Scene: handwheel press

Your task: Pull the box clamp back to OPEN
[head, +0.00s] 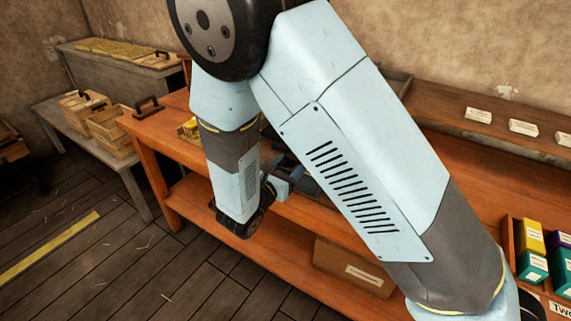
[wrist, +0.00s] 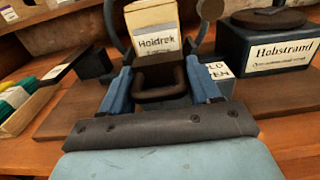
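In the wrist view my gripper (wrist: 160,70) has its two blue fingers spread wide. A dark loop-shaped handle (wrist: 160,95), apparently the box clamp's, lies between them; whether the fingers touch its sides I cannot tell. Just beyond the handle stands a pale box (wrist: 154,28) labelled "Holdrek". A small white plate (wrist: 219,71) right of the right finger shows the letters "LD" and "EN", the rest hidden by the finger. In the head view my arm hides most of the clamp area; part of my gripper (head: 281,187) shows low beside the orange bench.
In the wrist view a dark blue block (wrist: 272,50) labelled "Hobstrand" stands close on the right. A tray with green and white items (wrist: 18,100) is at the left. In the head view wooden crates (head: 110,128) sit on a grey bench at left.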

